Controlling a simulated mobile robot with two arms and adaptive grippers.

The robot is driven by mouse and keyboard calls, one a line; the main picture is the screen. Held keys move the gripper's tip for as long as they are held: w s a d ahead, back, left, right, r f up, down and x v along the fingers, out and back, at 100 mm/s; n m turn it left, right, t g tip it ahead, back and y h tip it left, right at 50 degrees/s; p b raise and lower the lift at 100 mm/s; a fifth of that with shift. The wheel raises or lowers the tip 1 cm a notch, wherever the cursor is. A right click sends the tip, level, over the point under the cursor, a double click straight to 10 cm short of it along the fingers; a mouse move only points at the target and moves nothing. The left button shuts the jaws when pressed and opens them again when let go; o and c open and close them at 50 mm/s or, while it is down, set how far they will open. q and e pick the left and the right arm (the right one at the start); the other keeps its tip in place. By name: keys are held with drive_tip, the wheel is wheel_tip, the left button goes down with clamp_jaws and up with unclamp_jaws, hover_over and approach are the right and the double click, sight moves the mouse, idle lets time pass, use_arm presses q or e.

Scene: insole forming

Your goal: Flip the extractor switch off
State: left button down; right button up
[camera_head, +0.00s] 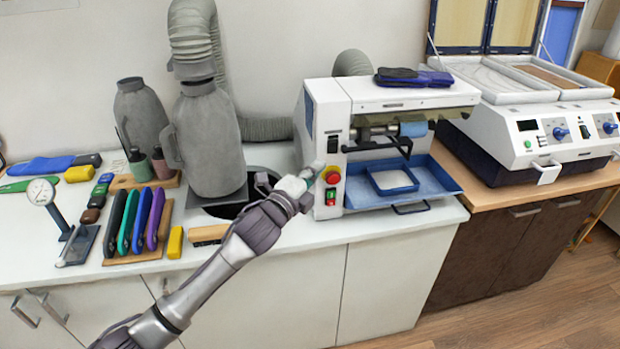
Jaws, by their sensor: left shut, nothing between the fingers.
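A white grinding machine (366,102) with a roller stands on the counter. Its front panel carries a black switch (333,144), a round red button on yellow (332,176) and a red and green rocker (331,197). None has a readable label, so I cannot tell which one is the extractor switch or how it is set. My left gripper (316,167) is shut and empty, with its fingertips at the left edge of this panel, beside the red button and below the black switch. Whether it touches the panel is unclear. My right gripper is not in view.
A grey extraction canister (208,140) with a ribbed hose stands left of the machine, by a dark round opening. A blue tray (425,186) sticks out under the roller. A colored tool rack (140,225) lies left. A forming press (545,135) stands right.

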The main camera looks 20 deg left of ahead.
use_arm(q)
drive_tip(key=v, duration=0.2)
drive_tip(key=shift+s+r, duration=0.3)
drive_tip(key=shift+s, duration=0.1)
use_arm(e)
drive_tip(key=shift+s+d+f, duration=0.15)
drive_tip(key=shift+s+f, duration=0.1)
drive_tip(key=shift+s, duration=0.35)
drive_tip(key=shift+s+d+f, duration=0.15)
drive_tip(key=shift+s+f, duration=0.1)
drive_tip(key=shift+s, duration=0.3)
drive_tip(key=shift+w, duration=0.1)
